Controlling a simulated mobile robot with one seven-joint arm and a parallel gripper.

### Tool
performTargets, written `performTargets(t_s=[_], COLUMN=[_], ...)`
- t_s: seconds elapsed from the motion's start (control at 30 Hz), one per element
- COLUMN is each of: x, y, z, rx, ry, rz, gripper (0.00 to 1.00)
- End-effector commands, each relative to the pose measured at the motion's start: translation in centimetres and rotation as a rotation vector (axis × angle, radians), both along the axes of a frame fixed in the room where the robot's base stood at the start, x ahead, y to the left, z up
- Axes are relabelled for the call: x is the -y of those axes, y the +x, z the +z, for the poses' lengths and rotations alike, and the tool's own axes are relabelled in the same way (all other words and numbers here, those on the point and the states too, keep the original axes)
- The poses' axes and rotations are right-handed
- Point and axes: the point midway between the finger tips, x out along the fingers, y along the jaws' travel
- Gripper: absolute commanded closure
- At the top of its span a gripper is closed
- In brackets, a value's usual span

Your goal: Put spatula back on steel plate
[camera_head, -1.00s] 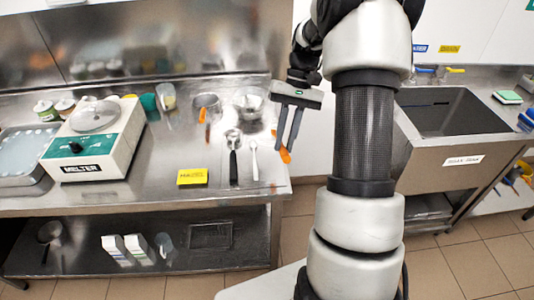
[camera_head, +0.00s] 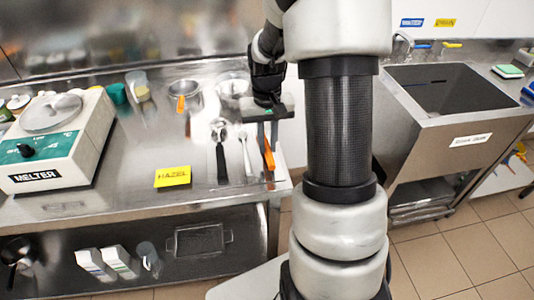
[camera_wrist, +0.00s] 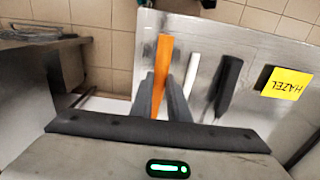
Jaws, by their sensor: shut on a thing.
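The orange-handled spatula (camera_head: 268,153) is between the fingers of my gripper (camera_head: 268,165) at the counter's front right corner. In the wrist view the orange handle (camera_wrist: 162,58) runs up from between the two fingertips (camera_wrist: 163,88), and the gripper is shut on it. The spatula's far end is hidden by the gripper and arm. A pale steel plate (camera_head: 233,174) appears to lie under a black-handled ladle (camera_head: 221,160) and a white-handled spoon (camera_head: 246,152), left of my gripper. Whether the spatula touches the plate I cannot tell.
A yellow HAZEL card (camera_head: 173,176) lies left of the utensils. Steel pots (camera_head: 185,95) stand behind them, one with an orange handle. The melter (camera_head: 55,140) is at far left. The sink (camera_head: 450,95) stands to the right, past a gap. The counter between melter and utensils is mostly clear.

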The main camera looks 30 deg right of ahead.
Motion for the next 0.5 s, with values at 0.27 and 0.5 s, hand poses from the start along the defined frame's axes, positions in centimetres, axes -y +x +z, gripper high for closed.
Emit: performTargets(t_s=[0.27,0.5], x=[-0.1,0.0], y=[-0.1,0.0], z=[-3.5,-3.8], rx=[-0.005,-0.001], ry=[0.002,0.001], rz=[0.0,-0.001], gripper=[1.0,1.0])
